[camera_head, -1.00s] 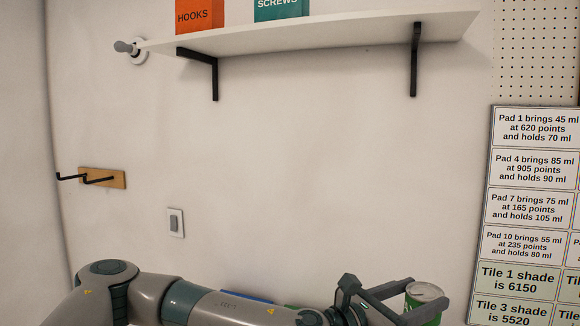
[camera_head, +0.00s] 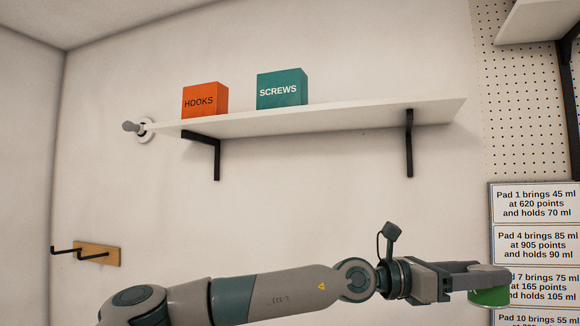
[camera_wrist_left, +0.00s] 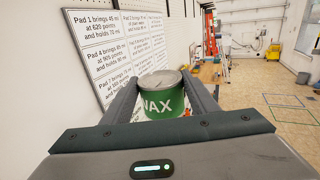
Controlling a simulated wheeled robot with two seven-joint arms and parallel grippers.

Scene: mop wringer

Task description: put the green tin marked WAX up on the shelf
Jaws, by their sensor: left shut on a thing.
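The green tin (camera_head: 489,290) is at the lower right of the head view, held in my left gripper (camera_head: 478,276). In the left wrist view the tin (camera_wrist_left: 165,103) shows white letters reading WAX and a grey lid. The two fingers of the left gripper (camera_wrist_left: 160,98) are on either side of it, and it looks upright. The white shelf (camera_head: 340,118) is on the wall, above and to the left of the tin. My right gripper is not in view.
An orange HOOKS box (camera_head: 205,100) and a teal SCREWS box (camera_head: 282,88) stand on the shelf's left and middle. The right part of the shelf top is clear. Black brackets (camera_head: 409,145) hang below it. Printed cards (camera_head: 535,205) cover the wall at right.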

